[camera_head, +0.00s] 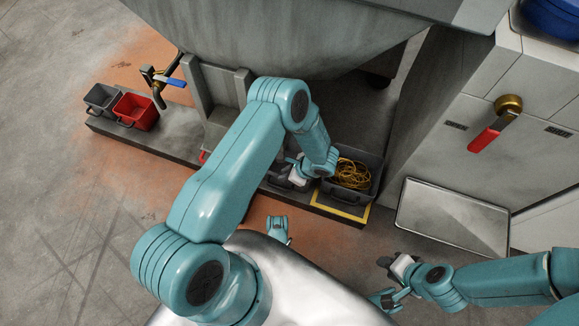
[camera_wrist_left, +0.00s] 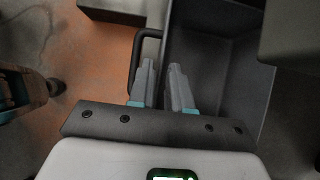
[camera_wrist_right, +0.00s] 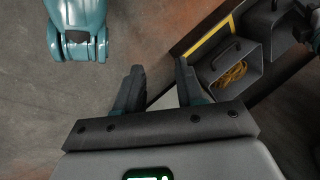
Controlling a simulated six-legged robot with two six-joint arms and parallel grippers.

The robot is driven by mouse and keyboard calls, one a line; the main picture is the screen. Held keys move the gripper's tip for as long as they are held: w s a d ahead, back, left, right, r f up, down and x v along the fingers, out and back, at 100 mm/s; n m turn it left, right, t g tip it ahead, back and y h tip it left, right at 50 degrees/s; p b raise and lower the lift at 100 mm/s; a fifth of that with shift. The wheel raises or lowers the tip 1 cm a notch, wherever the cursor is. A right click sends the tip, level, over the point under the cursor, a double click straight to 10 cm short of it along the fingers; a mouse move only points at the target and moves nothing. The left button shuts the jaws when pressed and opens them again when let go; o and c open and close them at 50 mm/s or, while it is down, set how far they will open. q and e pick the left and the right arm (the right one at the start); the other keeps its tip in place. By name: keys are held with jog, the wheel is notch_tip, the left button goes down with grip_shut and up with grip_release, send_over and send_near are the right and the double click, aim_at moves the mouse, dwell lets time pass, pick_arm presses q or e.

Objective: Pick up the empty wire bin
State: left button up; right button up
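A dark grey empty bin (camera_wrist_left: 222,75) fills the upper middle of the left wrist view, with a black handle (camera_wrist_left: 133,63) on its left side. My left gripper (camera_wrist_left: 161,68) is at that handle side. Its fingers are a narrow gap apart, with the bin's side wall seeming to run between them. Whether they press on it cannot be told. In the head view my left gripper (camera_head: 300,176) and arm hide most of this bin. My right gripper (camera_wrist_right: 158,72) is open and empty above the floor, also low in the head view (camera_head: 386,274).
A grey bin with yellow wire (camera_head: 352,174) stands at the plinth's right end, beside a yellow-edged mark (camera_head: 344,208). A red bin (camera_head: 136,110) and another grey bin (camera_head: 102,98) stand at the left end. A metal tray (camera_head: 453,216) lies right. A large tank (camera_head: 280,40) overhangs.

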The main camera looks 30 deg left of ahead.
pick_arm(q)
jog(key=b+x, duration=0.1)
jog(key=x, duration=0.2)
jog(key=shift+a+f, duration=0.1)
jog(key=shift+f, duration=0.05)
grip_shut()
dwell(1.1)
